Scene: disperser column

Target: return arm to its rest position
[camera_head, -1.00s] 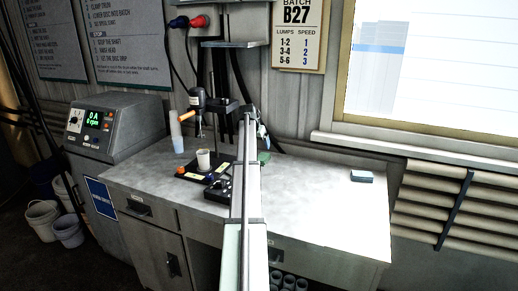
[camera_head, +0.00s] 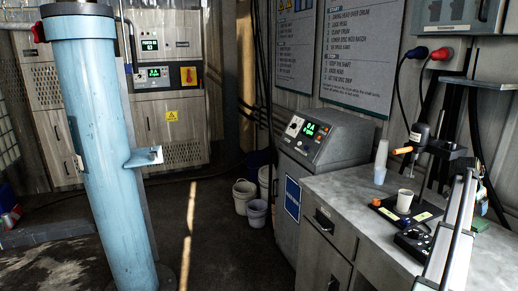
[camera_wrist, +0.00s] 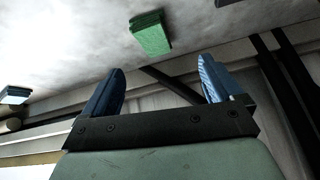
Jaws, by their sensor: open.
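My gripper (camera_wrist: 162,66) shows in the wrist view with its two blue fingers wide apart and nothing between them. In the head view my arm (camera_head: 456,235) reaches over the bench from the lower right, and its far end is mostly hidden behind the arm. A green block (camera_wrist: 150,33) lies on the bench top beyond the fingers, apart from them. The disperser (camera_head: 421,135) stands on the bench left of my arm, with a pale cup (camera_head: 404,201) on its dark base.
The grey bench (camera_head: 345,188) carries a control box (camera_head: 413,240) close to my arm and stacked cups (camera_head: 381,162). A grey console (camera_head: 322,142) stands left of it. Buckets (camera_head: 257,212) are on the floor. A blue column (camera_head: 100,150) stands at left, with open floor between.

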